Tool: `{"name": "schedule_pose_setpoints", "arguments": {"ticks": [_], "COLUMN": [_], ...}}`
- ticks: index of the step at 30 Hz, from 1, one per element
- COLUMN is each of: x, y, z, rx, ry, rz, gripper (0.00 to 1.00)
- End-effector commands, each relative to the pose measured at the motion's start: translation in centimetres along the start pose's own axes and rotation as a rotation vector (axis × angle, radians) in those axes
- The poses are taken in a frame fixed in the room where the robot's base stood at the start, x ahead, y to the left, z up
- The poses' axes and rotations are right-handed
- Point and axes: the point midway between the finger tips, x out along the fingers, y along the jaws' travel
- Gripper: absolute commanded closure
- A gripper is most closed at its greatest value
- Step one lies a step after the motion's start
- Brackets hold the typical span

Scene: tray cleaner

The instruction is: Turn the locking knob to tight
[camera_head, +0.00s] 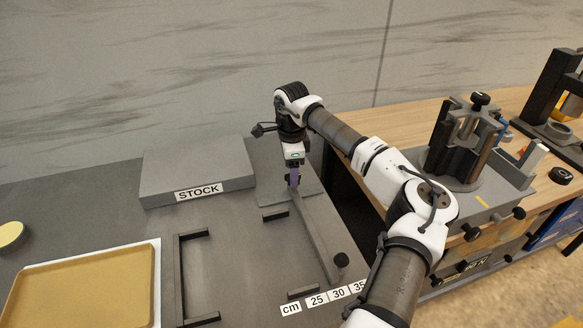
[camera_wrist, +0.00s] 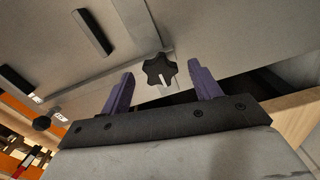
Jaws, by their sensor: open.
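A black star-shaped knob (camera_wrist: 153,68) with a white pointer mark sits on the grey surface in the wrist view. My gripper (camera_wrist: 167,74) is open, with its two purple fingers at either side of the knob in the picture. The knob appears beyond the fingertips, and no contact shows. In the head view my gripper (camera_head: 293,183) points down over the far end of a grey bar (camera_head: 318,236), and the star knob is hidden there. I cannot read any tight marking near it.
A grey block marked STOCK (camera_head: 197,171) stands left of my gripper. A round black knob (camera_head: 341,259) is at the bar's near end, by a cm scale (camera_head: 338,293). A tan tray (camera_head: 85,290) lies at lower left. A wooden bench (camera_head: 405,117) with fixtures stands right.

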Motion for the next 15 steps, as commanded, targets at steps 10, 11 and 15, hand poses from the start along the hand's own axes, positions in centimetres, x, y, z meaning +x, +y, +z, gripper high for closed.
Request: {"name": "schedule_pose_setpoints", "arguments": {"ticks": [10,11,15], "x": [1.23,1.22,1.21], "y": [0.02,0.02,0.02], "z": [0.03,0.03,0.03], "rx": [-0.001,-0.001,-0.001], "ry": [0.000,0.000,0.000], "rz": [-0.001,-0.001,-0.001], "gripper": [0.37,0.37,0.46]}}
